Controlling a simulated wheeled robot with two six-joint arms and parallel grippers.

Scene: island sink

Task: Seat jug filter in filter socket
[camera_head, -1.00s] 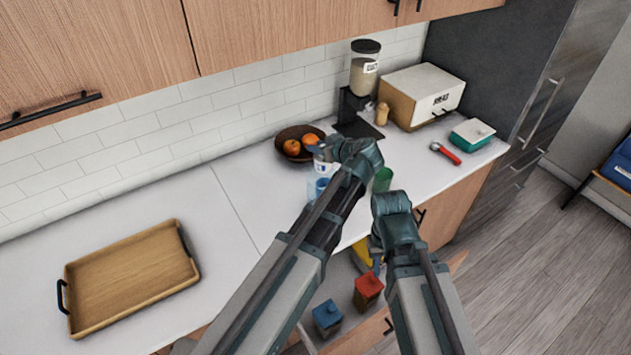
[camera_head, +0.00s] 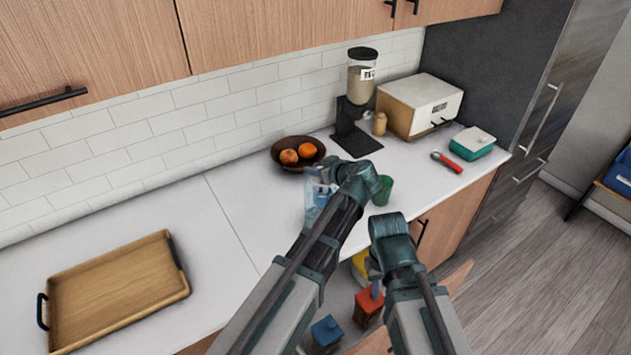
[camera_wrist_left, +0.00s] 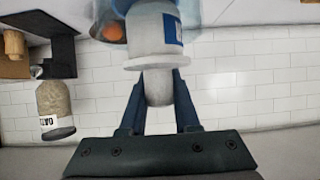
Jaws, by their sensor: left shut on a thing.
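My left gripper (camera_head: 326,175) is over the counter, beside the light-blue clear jug (camera_head: 313,200). In the left wrist view its fingers (camera_wrist_left: 159,88) are shut on the narrow end of the jug filter (camera_wrist_left: 156,42), a white cylinder with a flange and a blue label. The filter's far end runs out of the top of that view, with a pale blue surface, probably the jug, behind it. Whether the filter touches the socket is hidden. My right gripper (camera_head: 374,272) hangs low in front of the counter, over the open drawer area; its fingers are mostly hidden.
A green cup (camera_head: 384,191) stands close right of the left gripper. A bowl of oranges (camera_head: 298,153) is behind. A wooden tray (camera_head: 117,292) lies left.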

